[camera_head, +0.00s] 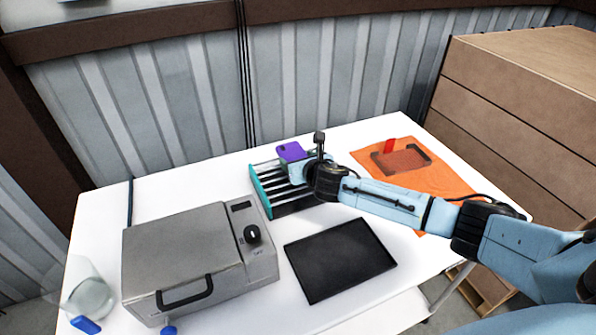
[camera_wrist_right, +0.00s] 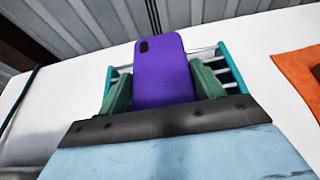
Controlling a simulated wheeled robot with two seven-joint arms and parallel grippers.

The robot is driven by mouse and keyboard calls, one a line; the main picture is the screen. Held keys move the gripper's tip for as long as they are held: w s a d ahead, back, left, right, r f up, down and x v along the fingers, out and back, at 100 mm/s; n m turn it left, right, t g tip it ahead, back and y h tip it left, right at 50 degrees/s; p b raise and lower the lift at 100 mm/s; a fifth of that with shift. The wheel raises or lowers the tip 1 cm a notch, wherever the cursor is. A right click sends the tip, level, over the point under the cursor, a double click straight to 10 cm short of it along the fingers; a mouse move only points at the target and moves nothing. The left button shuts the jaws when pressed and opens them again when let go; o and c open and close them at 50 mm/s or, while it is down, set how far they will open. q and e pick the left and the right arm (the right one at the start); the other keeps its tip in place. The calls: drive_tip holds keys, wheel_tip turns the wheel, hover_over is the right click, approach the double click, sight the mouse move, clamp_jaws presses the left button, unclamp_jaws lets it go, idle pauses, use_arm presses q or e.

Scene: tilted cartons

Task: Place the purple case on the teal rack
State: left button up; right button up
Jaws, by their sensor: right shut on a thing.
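The purple case (camera_head: 290,151) is a flat phone-like cover with a camera cutout; it also shows in the right wrist view (camera_wrist_right: 163,75). My right gripper (camera_head: 299,166) is shut on it, with a green finger at each side of the case in the wrist view (camera_wrist_right: 162,88). The teal rack (camera_head: 261,191), with teal ends and pale bars over dark slots, stands on the table. The gripper and case are over its far right part; the rack shows behind the case in the wrist view (camera_wrist_right: 230,68). Contact between case and rack is hidden. My left gripper is not in view.
A grey toaster-oven-like box (camera_head: 185,255) stands front left of the rack. A black tray (camera_head: 340,258) lies in front. A clear glass (camera_head: 90,295) stands at the left corner. Wooden drawers (camera_head: 520,90) stand right.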

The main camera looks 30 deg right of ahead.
drive_tip(key=shift+f+b, duration=0.5)
drive_tip(key=shift+f, duration=1.45)
drive_tip(key=shift+f, duration=0.15)
drive_tip(key=o, duration=1)
drive_tip(key=shift+c, duration=0.2)
drive_tip(key=shift+s+r, duration=0.15)
drive_tip(key=shift+r, duration=0.15)
drive_tip(key=p+v, duration=0.2)
drive_tip(key=v, duration=0.9)
drive_tip(key=shift+s, duration=0.3)
